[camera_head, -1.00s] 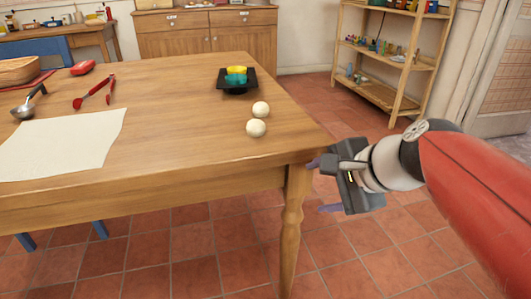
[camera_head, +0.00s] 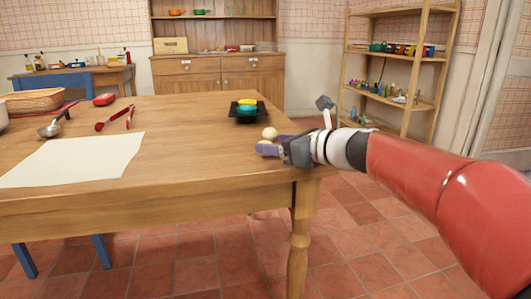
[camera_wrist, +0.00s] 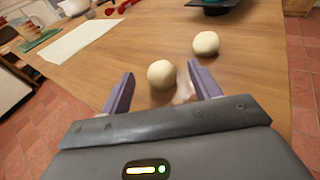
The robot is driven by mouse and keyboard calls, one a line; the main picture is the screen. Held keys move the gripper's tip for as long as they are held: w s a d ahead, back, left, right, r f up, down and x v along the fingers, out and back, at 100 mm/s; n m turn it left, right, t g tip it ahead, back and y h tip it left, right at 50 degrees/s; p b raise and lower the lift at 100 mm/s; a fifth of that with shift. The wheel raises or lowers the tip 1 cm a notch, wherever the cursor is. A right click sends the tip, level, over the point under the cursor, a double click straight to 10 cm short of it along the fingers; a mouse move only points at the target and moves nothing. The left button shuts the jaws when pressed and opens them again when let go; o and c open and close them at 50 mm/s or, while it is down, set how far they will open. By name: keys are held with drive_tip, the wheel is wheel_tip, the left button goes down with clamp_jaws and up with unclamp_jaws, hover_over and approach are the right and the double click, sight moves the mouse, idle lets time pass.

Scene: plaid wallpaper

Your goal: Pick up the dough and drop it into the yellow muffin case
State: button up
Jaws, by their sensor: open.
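Two round, pale dough balls rest on the wooden table near its right end. In the wrist view the nearer dough ball (camera_wrist: 162,74) sits between and just ahead of my open fingers, and the farther dough ball (camera_wrist: 206,43) lies beyond the right finger. In the head view the farther dough ball (camera_head: 270,133) shows above my gripper (camera_head: 266,147); the nearer one is mostly hidden. My gripper also shows in the wrist view (camera_wrist: 162,88), open and empty. The yellow muffin case (camera_head: 247,102) and a teal case (camera_head: 247,109) sit on a black tray (camera_head: 250,118) behind the dough.
A paper sheet (camera_head: 75,160) lies on the wooden table (camera_head: 190,150). Red tongs (camera_head: 115,121), a ladle (camera_head: 52,128) and a basket (camera_head: 35,101) are at the left. A shelf (camera_head: 405,60) stands at the back right. The table between tongs and tray is clear.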

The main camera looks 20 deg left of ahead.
drive_tip(key=shift+x, duration=0.85)
drive_tip(key=shift+c, duration=0.4)
drive_tip(key=c, duration=1)
drive_tip(key=shift+r, duration=0.15)
wheel_tip(320, 180, up, 20)
drive_tip(key=p, duration=0.8)
